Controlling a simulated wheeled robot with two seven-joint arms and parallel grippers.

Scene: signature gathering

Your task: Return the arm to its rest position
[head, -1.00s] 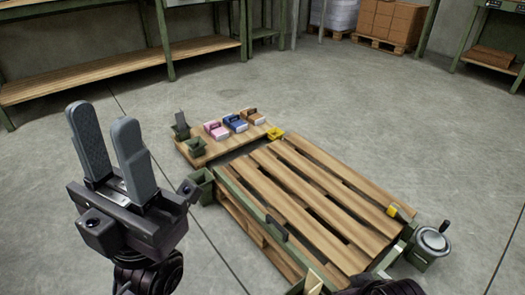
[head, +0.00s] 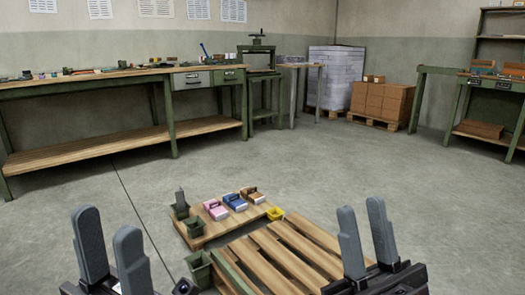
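My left gripper (head: 112,252) stands at the lower left of the head view. Its two grey fingers point up and are apart, with nothing between them. My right gripper (head: 366,240) stands at the lower right, over the right side of the slatted wooden pallet (head: 268,254). The lower parts of both arms are cut off by the bottom edge.
Pink (head: 215,210), blue (head: 235,202) and brown (head: 250,194) blocks sit on a low wooden board (head: 203,234). Green bins (head: 199,264) and a yellow piece (head: 275,213) are close by. A long workbench (head: 90,79) and stacked boxes (head: 381,100) stand behind. The floor between is clear.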

